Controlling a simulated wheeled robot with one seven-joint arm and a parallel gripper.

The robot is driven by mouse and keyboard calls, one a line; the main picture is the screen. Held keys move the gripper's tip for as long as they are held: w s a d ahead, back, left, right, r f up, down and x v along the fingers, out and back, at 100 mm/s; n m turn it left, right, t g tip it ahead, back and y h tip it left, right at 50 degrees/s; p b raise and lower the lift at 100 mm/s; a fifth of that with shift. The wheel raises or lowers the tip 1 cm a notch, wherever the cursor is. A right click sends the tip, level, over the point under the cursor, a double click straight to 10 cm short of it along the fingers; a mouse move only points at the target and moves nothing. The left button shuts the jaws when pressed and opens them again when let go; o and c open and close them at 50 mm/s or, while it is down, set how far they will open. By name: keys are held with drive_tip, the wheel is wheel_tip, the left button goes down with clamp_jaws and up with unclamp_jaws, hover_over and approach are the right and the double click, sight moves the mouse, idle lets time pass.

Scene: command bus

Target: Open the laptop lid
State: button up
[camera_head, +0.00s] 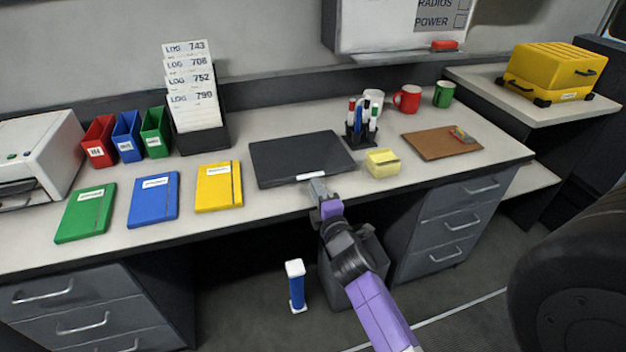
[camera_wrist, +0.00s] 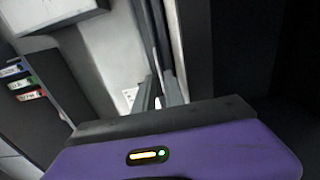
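The laptop (camera_head: 303,158) is a dark, flat, closed slab on the desk, with a small white label (camera_head: 311,176) at its front edge. My gripper (camera_head: 318,188) is at the desk's front edge, just in front of the label and near the middle of the laptop's front edge. I cannot tell whether it touches the laptop. In the wrist view the gripper's fingers (camera_wrist: 160,94) lie close together beside dark edges, and any gap between them is unclear.
A yellow notebook (camera_head: 218,187) lies left of the laptop. A pen holder (camera_head: 361,129) and a yellow block (camera_head: 382,163) stand close on its right. A brown clipboard (camera_head: 432,144) lies farther right. Dark drawers (camera_head: 455,222) are below the desk.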

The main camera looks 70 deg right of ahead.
drive_tip(key=shift+x, duration=1.7)
clamp_jaws()
drive_tip(key=shift+p, duration=0.3)
